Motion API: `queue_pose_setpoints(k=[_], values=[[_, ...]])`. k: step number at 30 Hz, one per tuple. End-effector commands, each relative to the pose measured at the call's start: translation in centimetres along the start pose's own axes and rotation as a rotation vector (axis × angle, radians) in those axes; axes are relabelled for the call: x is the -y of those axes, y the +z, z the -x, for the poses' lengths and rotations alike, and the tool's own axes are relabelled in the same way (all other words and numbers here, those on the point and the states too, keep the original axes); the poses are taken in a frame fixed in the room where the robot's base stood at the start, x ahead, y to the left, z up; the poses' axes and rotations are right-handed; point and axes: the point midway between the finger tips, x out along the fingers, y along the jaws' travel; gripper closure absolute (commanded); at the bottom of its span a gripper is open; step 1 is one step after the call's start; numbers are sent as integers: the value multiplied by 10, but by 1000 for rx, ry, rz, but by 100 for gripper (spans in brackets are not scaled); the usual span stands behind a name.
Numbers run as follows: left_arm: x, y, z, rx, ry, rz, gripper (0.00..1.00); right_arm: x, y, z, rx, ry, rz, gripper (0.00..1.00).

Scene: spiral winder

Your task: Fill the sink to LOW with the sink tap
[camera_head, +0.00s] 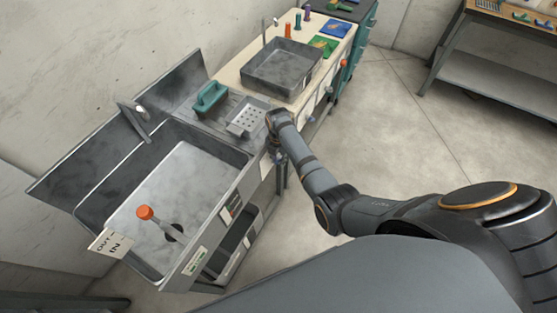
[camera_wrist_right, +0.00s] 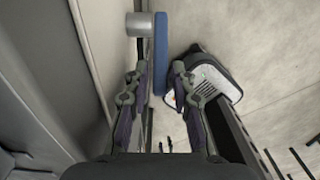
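The grey metal sink (camera_head: 190,175) stands at the left in the head view, with a pale, mottled bottom. The tap spout (camera_head: 134,120) is at its back rim; I cannot make out running water. An orange-topped stick (camera_head: 146,213) stands over a dark drain hole beside an OUT/IN sign (camera_head: 110,243). My right gripper (camera_wrist_right: 157,88) is low at the sink unit's right front. In the wrist view its fingers are apart, with the lower end of a blue lever (camera_wrist_right: 161,50) between them. The lever joins a silver stub (camera_wrist_right: 140,25); no clear grip shows. My left gripper is out of view.
A green caddy (camera_head: 210,97) and a perforated plate (camera_head: 247,119) sit on the drainboard. A grey tray (camera_head: 281,70) and small bottles stand on the counter behind. A bench (camera_head: 500,70) is at upper right. The floor between is clear.

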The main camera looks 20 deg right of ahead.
Motion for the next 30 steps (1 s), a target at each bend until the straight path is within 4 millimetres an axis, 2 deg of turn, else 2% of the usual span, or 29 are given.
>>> queue_pose_setpoints(k=[3, 11, 16, 30], values=[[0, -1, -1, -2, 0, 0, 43, 0, 0, -7, 0, 0, 0, 75], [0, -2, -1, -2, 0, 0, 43, 0, 0, -8, 1, 0, -1, 77], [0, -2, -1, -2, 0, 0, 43, 0, 0, -8, 1, 0, -1, 100], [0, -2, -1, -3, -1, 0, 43, 0, 1, -8, -8, 0, -1, 100]])
